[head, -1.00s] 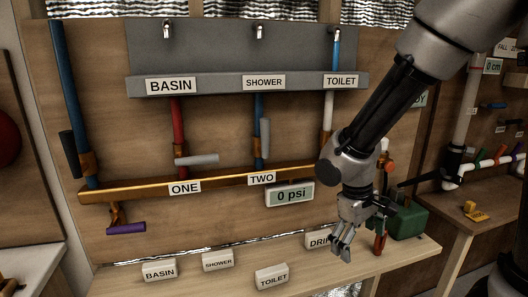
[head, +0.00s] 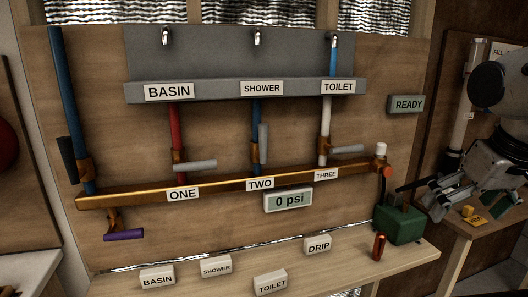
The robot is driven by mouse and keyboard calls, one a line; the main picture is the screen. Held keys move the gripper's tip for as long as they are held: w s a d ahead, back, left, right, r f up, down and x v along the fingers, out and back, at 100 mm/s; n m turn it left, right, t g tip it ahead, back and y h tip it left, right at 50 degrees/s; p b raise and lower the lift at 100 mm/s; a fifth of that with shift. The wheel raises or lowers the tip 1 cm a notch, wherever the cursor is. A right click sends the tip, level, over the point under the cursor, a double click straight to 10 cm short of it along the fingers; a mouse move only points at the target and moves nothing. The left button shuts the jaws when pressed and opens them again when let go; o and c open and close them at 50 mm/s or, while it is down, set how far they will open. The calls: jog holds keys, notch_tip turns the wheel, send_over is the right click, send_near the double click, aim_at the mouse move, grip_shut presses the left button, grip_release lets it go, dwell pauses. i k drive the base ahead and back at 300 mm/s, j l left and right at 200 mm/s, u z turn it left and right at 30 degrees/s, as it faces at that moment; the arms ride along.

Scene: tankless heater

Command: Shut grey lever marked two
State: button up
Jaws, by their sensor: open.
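The grey lever marked two (head: 263,138) is on the blue pipe above the TWO label (head: 260,184). Its handle points up, along the pipe. The grey levers marked one (head: 195,166) and three (head: 347,149) lie about level, across their red and white pipes. My gripper (head: 436,200) is at the far right, open and empty, well away from lever two. Nothing hides lever two.
A copper manifold (head: 220,187) runs under the pipes, with a 0 psi display (head: 288,200) below it. A green box (head: 399,224) and a copper cylinder (head: 379,247) stand on the bench near my gripper. Small name blocks line the bench (head: 215,285).

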aim_at(262, 153)
jog(key=k+j, duration=0.2)
jog(key=j, duration=0.2)
jog(key=k+j, duration=0.2)
jog(key=j, duration=0.2)
jog(key=k+j, duration=0.2)
jog(key=j, duration=0.2)
jog(key=z, duration=0.05)
